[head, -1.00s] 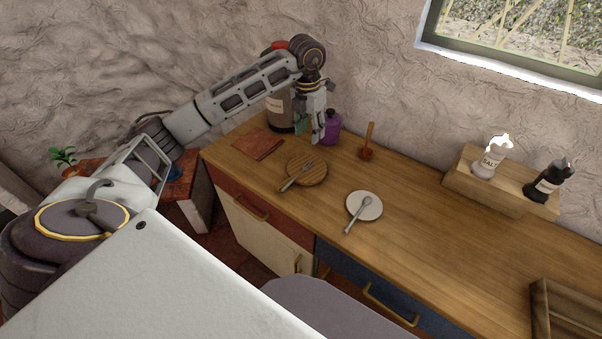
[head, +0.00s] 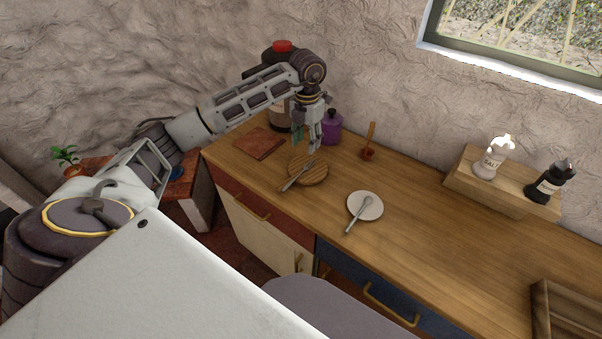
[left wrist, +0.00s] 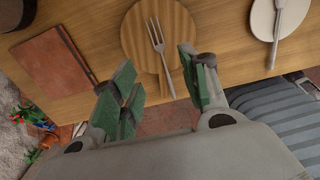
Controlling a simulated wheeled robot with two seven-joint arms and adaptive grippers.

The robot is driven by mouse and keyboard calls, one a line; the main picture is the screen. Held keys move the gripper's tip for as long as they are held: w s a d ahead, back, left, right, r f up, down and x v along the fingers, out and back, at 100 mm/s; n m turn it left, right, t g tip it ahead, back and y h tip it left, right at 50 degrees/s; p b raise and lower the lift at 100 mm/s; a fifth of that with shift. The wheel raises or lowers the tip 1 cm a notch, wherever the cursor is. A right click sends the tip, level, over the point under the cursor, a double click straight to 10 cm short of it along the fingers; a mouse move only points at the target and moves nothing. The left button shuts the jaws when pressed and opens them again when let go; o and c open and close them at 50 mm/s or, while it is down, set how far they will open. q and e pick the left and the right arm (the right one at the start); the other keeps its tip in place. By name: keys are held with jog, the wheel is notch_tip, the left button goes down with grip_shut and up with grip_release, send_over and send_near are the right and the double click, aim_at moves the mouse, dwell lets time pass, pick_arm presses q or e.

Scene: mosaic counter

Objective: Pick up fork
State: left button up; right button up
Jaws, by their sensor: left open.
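The fork (head: 297,176) is grey metal and lies on a round wooden plate (head: 317,175) on the counter. In the left wrist view the fork (left wrist: 158,42) lies across the wooden plate (left wrist: 184,24), its tines toward the top of the picture. My left gripper (head: 314,146) is open and empty, above the far side of the plate. Its green-padded fingers (left wrist: 160,85) show in the left wrist view, with the fork's handle running into the gap between them in the picture. My right gripper is not in view.
A white plate with a spoon (head: 365,205) lies to the right. A reddish-brown board (head: 259,143) lies to the left. A purple bottle (head: 331,128) and a large jar (head: 279,112) stand close behind the gripper. The counter's right half (head: 440,230) has free room.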

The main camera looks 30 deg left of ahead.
aim_at(306, 168)
pick_arm(q)
notch_tip(306, 168, down, 4)
jog(key=shift+r, duration=0.2)
jog(key=shift+f, duration=1.15)
jog(key=shift+f+p, duration=0.3)
jog(key=shift+f, duration=0.1)
notch_tip(306, 168, down, 3)
jog(key=shift+w+r, duration=0.1)
jog(key=shift+r, duration=0.05)
jog(key=shift+f+p, duration=0.3)
jog(key=shift+f, duration=0.2)
jog(key=shift+c, duration=0.6)
jog(key=c, duration=0.7)
jog(key=shift+c, duration=0.8)
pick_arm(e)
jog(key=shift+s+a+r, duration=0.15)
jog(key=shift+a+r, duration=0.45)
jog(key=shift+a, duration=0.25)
